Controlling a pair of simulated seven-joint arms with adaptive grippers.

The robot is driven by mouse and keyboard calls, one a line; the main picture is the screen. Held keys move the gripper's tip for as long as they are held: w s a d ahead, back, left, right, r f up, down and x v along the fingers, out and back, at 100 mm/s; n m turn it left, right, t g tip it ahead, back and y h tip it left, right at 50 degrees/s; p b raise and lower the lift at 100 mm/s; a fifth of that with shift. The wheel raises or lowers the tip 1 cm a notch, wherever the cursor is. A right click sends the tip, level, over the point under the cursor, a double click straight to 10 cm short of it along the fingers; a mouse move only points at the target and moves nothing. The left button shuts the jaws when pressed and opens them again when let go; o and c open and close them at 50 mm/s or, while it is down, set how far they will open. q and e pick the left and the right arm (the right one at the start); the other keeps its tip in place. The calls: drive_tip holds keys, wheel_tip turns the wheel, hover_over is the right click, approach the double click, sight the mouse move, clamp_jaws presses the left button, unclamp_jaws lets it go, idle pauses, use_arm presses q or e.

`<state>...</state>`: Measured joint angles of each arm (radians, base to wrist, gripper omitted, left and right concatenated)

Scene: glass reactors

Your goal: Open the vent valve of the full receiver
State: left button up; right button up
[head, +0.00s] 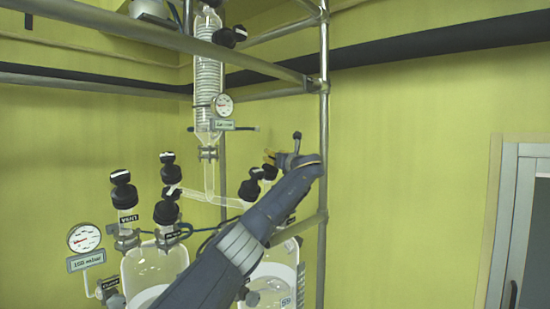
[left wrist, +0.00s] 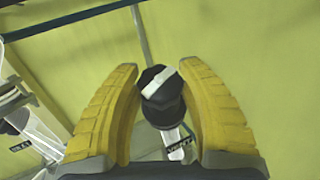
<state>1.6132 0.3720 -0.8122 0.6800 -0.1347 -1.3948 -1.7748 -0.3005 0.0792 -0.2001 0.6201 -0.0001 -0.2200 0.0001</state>
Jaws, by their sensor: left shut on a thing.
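In the left wrist view, a black valve knob (left wrist: 162,92) with a white bar across its top sits between the two yellow fingers of my left gripper (left wrist: 158,75). A label reading VENT (left wrist: 179,146) shows below it on a glass neck. The white bar lies on a slant. The left gripper is shut on this knob. In the head view, my left gripper (head: 270,157) is above the right glass receiver (head: 272,272), which my arm partly covers. A second glass receiver (head: 148,265) stands to its left. Liquid levels are hard to judge. My right gripper is not in view.
A coiled glass condenser (head: 208,75) hangs above, with a small gauge (head: 224,105). A metal upright (head: 323,100) stands just right of my gripper.

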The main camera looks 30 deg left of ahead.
use_arm(q)
drive_tip(key=shift+n+g+y, duration=0.3)
drive_tip(key=shift+g, duration=0.1)
drive_tip(key=o, duration=1.2)
drive_tip(key=shift+v, duration=6.05)
